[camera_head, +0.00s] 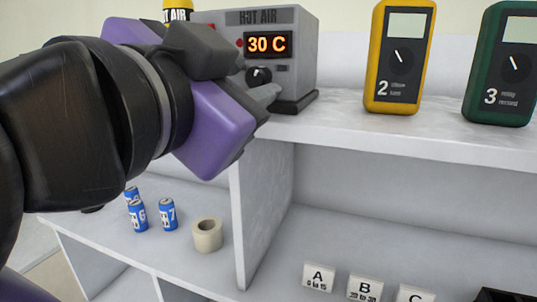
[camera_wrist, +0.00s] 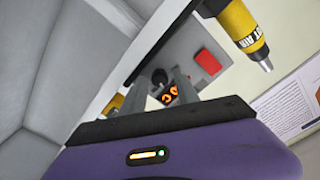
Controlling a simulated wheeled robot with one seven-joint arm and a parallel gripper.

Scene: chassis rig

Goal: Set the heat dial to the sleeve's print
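The grey hot air station (camera_head: 305,45) stands on the upper shelf. Its orange display (camera_head: 268,44) reads 30 C. The black heat dial (camera_head: 258,76) is below the display, with a pale mark on its face. My gripper (camera_head: 264,94) is close by the dial, its fingertips at the station's front. In the wrist view, my gripper's two grey fingers (camera_wrist: 160,90) are apart, with the dark dial (camera_wrist: 159,75) showing between their tips. I cannot tell whether they touch it. The display also shows there (camera_wrist: 170,94), partly behind a finger. I cannot identify a sleeve or its print.
A yellow meter marked 2 (camera_head: 400,55) and a green meter marked 3 (camera_head: 500,65) stand right of the station. A yellow hot air tool (camera_wrist: 242,32) is beside it. Blue cans (camera_head: 139,215), a tape roll (camera_head: 207,236) and lettered cards (camera_head: 318,277) are lower down.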

